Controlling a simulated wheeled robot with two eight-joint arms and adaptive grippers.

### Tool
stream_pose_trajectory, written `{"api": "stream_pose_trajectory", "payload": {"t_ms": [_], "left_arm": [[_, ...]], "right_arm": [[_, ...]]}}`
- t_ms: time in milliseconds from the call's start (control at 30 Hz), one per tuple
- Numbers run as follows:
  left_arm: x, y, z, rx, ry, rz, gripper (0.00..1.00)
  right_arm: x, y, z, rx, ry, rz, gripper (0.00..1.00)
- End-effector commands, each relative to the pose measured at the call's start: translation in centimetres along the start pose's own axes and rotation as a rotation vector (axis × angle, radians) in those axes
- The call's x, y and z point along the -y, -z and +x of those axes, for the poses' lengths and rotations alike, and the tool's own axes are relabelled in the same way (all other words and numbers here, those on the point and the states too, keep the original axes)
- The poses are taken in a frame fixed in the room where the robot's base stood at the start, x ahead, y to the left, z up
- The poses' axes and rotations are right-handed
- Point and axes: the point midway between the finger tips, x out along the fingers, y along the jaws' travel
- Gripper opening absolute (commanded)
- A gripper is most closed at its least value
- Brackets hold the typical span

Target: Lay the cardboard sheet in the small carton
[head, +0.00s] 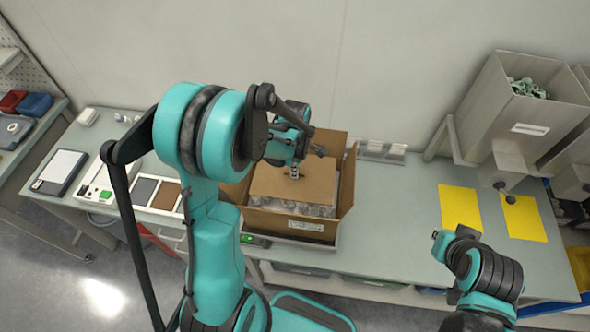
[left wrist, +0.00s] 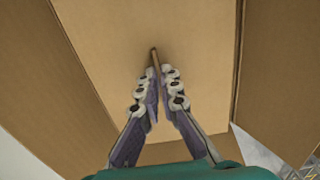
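The small carton (head: 301,228) stands open on the bench, flaps spread. The tan cardboard sheet (head: 303,188) is level at the carton's mouth, between its side walls; its front edge leaves some clear or grey contents showing. I cannot tell whether it rests on them. My left gripper (head: 295,173) is above the sheet's middle. In the left wrist view, its fingertips (left wrist: 156,76) come together on a thin upright brown tab on the sheet (left wrist: 195,60). My right gripper (head: 437,236) is far to the right, small and partly hidden by its own arm.
Yellow mats (head: 460,208) lie on the right of the bench, below a grey hopper (head: 515,105) of small green parts. A tray of samples (head: 140,190) and a black-framed pad (head: 60,170) are at the left. Bench between carton and mats is clear.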

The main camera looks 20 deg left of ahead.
Motion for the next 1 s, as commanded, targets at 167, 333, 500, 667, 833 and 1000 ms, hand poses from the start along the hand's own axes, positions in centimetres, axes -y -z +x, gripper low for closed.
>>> {"api": "stream_pose_trajectory", "payload": {"t_ms": [167,333,500,667,833,1000], "left_arm": [[0.0,0.0,-0.1,0.000,0.000,0.000,0.17],[0.0,0.0,-0.1,0.000,0.000,0.000,0.29],[0.0,0.0,-0.1,0.000,0.000,0.000,0.29],[0.0,0.0,-1.5,0.000,0.000,0.000,0.29],[0.0,0.0,-5.0,0.000,0.000,0.000,0.29],[0.0,0.0,-8.6,0.000,0.000,0.000,0.29]], "right_arm": [[0.0,0.1,-0.1,0.000,0.000,0.000,0.00],[0.0,0.0,-0.1,0.000,0.000,0.000,0.00],[0.0,0.0,0.0,0.000,0.000,0.000,0.00],[0.0,0.0,0.0,0.000,0.000,0.000,0.00],[0.0,0.0,0.0,0.000,0.000,0.000,0.00],[0.0,0.0,0.0,0.000,0.000,0.000,0.00]]}}
